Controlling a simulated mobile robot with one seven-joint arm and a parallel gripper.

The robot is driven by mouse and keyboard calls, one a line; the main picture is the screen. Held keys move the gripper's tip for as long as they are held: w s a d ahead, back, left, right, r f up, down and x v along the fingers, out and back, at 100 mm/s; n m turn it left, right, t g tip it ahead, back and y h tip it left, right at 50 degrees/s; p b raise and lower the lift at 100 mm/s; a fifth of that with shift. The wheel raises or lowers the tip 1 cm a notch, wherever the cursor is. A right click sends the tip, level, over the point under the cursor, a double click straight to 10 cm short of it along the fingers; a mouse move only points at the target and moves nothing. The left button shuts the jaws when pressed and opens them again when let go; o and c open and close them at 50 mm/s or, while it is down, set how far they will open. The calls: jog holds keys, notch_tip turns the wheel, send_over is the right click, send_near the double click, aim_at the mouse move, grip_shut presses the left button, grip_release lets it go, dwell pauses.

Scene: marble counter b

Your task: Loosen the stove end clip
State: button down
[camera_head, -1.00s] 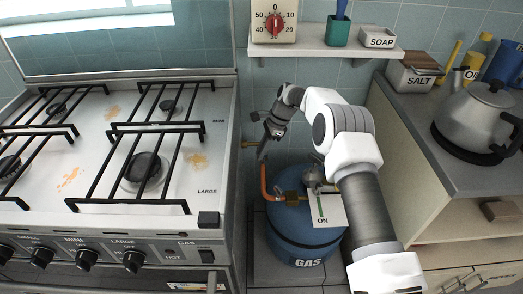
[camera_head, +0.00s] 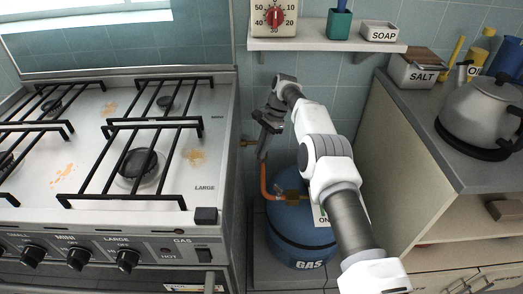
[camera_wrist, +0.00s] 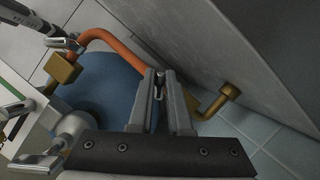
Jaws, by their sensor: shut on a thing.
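The orange hose (camera_wrist: 98,38) runs from a brass fitting (camera_wrist: 63,72) on the gas bottle's side to between my fingertips. It also shows in the head view (camera_head: 264,180), rising beside the stove. The brass stove pipe (camera_wrist: 222,100) comes out of the stove's side, and its end passes behind my fingers. My gripper (camera_wrist: 159,80) is shut on a small metal piece at the hose's stove end, which appears to be the stove end clip (camera_wrist: 159,90). The fingers hide most of the clip and the joint. In the head view my gripper (camera_head: 262,152) points down in the gap.
The blue gas bottle (camera_head: 300,235) stands in the gap between the stove (camera_head: 222,150) and the right cabinet (camera_head: 400,165). A metal clip (camera_wrist: 62,43) sits at the hose's bottle end. A shelf (camera_head: 330,47) with a timer and soap box hangs above.

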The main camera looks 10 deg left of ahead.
dwell(0.4)
jog(key=c, duration=0.9)
grip_release()
jog(key=shift+o, duration=0.2)
jog(key=shift+r+p, duration=0.1)
jog(key=shift+p, duration=0.2)
